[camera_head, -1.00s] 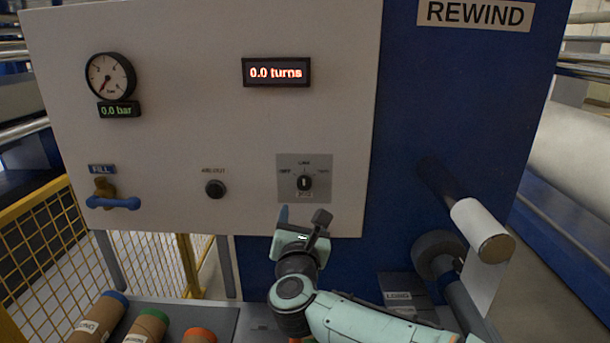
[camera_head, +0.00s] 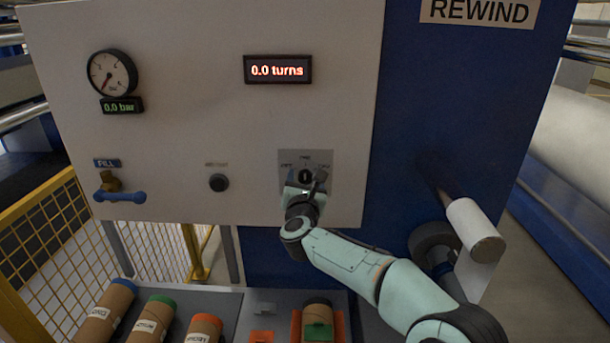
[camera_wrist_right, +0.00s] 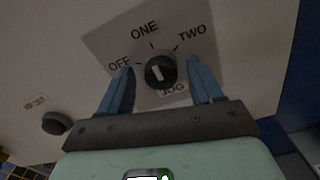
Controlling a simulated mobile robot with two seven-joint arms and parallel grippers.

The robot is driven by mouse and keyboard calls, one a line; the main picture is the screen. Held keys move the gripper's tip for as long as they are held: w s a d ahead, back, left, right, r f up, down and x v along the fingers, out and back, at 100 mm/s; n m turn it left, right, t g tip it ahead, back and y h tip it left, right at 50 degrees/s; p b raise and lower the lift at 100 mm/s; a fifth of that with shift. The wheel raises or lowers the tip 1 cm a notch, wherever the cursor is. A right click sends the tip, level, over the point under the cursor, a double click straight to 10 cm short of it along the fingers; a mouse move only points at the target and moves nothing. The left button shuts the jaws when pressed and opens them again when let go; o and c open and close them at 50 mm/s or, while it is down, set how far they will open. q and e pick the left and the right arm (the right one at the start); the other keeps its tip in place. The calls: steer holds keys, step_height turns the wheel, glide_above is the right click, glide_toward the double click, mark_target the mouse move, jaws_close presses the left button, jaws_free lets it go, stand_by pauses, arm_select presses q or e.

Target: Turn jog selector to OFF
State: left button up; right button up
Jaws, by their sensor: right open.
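The jog selector (camera_wrist_right: 160,72) is a round black knob with a white pointer bar on a grey plate (camera_wrist_right: 107,41) marked OFF, ONE, TWO and JOG. In the right wrist view its bar is close to upright, nearest the ONE mark. The selector also shows in the head view (camera_head: 305,176), partly covered by my gripper. My right gripper (camera_wrist_right: 162,80) is open, with one blue finger on each side of the knob. I cannot tell whether the fingers touch it. My left gripper is not in view.
A black button (camera_head: 218,182) sits left of the selector, and a blue-handled fill valve (camera_head: 120,196) farther left. The display (camera_head: 278,70) reads 0.0 turns and the gauge (camera_head: 112,73) 0.0 bar. Labelled cardboard cores (camera_head: 152,320) lie below. A white roller (camera_head: 473,230) projects at right.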

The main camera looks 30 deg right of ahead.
steer(key=shift+w+d, duration=0.15)
steer(key=shift+c, duration=0.3)
steer(key=c, duration=1)
